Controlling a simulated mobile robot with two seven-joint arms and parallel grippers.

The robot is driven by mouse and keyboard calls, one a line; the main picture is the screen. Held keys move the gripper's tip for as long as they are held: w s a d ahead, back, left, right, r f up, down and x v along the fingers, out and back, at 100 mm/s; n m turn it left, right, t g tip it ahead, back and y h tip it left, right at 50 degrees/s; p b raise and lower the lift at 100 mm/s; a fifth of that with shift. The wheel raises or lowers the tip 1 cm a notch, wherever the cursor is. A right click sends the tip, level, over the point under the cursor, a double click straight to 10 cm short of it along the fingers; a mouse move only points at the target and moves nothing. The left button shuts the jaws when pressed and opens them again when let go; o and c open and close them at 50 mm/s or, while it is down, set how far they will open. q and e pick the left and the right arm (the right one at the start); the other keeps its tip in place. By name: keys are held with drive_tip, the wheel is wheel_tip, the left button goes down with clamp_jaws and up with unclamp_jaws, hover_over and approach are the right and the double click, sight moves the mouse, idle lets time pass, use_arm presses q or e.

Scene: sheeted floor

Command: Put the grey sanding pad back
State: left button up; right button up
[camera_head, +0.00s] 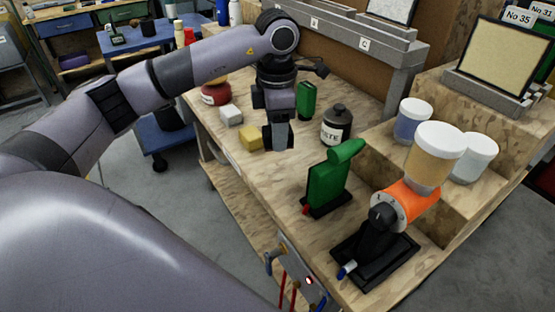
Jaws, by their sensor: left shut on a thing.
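My left gripper (279,128) points down over the wooden workbench and is shut on a small grey block, which I take as the grey sanding pad (281,137). The fingers cover much of it, and I cannot tell whether its lower edge touches the bench top. A pale grey-white block (231,115) and a yellow block (251,138) lie on the bench to the left of the gripper. My right gripper is not in view.
Nearer are a green tool (326,184) and an orange tool with a cup (405,201). Lidded cups stand on a wooden step (385,143). The bench's middle front is clear.

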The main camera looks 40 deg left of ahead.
sight(277, 172)
use_arm(q)
wheel_tip(277, 172, down, 8)
drive_tip(key=shift+f, duration=0.25)
drive_tip(key=o, duration=0.9)
drive_tip(key=shift+r, duration=0.1)
wheel_tip(277, 172, up, 12)
drive_tip(key=shift+f, duration=0.1)
idle(0.5)
